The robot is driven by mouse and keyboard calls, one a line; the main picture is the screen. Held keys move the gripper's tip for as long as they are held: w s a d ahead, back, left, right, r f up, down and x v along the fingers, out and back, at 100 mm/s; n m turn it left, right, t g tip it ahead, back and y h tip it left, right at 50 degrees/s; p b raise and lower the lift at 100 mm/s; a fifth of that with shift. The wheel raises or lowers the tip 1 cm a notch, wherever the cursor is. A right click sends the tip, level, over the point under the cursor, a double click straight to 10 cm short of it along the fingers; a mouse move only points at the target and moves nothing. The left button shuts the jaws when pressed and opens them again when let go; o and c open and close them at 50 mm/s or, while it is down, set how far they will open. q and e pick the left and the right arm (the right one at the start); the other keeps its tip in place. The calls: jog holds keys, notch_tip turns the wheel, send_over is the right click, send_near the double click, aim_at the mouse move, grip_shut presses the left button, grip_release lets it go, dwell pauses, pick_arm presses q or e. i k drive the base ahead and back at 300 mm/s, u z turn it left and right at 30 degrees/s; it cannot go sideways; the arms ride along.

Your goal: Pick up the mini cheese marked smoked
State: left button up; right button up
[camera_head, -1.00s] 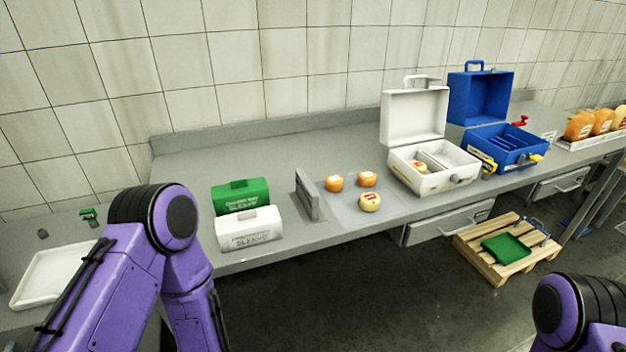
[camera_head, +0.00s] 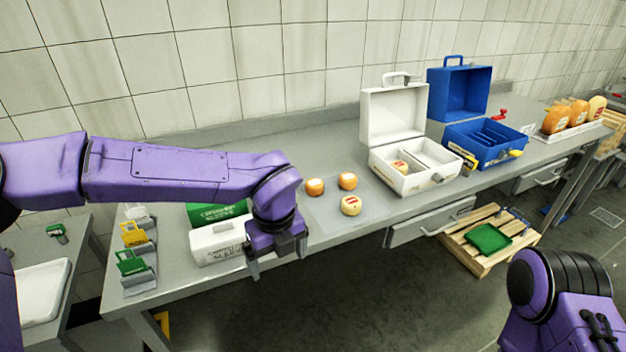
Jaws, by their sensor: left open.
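Three mini cheeses lie on a grey mat (camera_head: 326,219) on the steel counter. Two are orange, one at the back left (camera_head: 314,187) and one at the back right (camera_head: 347,181). The third, a pale yellow cheese (camera_head: 351,206) with a red and white label, lies in front of them. The label words are too small to read, so I cannot tell which is smoked. My left gripper (camera_head: 277,266) is open and points down at the counter's front edge, left of the mat and apart from the cheeses. My right gripper is out of view; only part of that arm shows.
An open white case (camera_head: 402,181) with a cheese inside stands right of the mat, and an open blue case (camera_head: 490,152) beyond it. A white sleeve box (camera_head: 212,243) and a green one (camera_head: 212,213) stand left of my left gripper. A pallet (camera_head: 483,258) is on the floor.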

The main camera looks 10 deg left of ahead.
aim_at(314, 186)
jog(key=i, duration=1.3)
